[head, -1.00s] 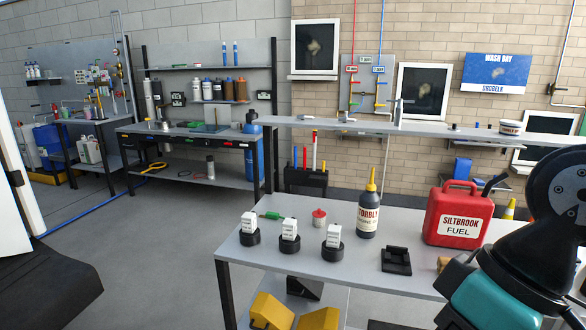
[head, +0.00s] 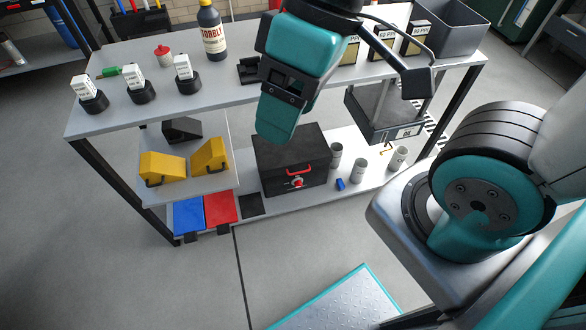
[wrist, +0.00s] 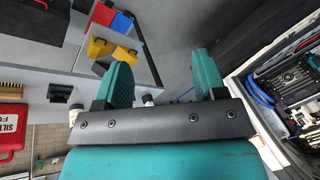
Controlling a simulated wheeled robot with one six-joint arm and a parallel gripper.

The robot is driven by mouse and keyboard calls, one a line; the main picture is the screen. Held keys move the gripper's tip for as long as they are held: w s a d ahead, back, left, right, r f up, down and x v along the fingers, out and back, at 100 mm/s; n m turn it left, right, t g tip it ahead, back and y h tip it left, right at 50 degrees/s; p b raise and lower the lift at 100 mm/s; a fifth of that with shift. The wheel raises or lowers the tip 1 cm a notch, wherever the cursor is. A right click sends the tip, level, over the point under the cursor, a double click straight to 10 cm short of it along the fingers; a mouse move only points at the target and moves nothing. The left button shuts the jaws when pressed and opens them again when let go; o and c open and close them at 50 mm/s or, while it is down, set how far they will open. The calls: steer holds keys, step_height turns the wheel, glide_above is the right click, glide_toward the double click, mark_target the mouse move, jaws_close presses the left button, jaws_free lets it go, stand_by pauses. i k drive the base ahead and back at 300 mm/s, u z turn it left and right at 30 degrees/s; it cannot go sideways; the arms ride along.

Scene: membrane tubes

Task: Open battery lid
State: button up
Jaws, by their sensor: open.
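A black box (head: 290,165) with a closed lid sits on the lower shelf of the bench in the head view. A red handle (head: 300,172) and a round red-and-white fitting (head: 297,183) are on its front. It looks like the battery box. A black box in the wrist view (wrist: 38,20), cut off at the top left, looks like the same one. My gripper (head: 278,128) hangs in front of the bench top, above the box in the picture, pointing down. In the wrist view its two teal fingers (wrist: 163,72) stand apart with nothing between them.
Yellow wedges (head: 210,157) stand left of the box on a small raised shelf. Grey cups (head: 358,168) and a small blue item (head: 340,184) are to its right. The bench top (head: 225,88) carries bottles and sockets. The floor in front (head: 200,280) is clear.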

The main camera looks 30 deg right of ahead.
mark_target(309, 148)
steer(key=k, duration=0.5)
steer(key=u, duration=1.95)
steer(key=i, duration=1.1)
steer(key=z, duration=2.05)
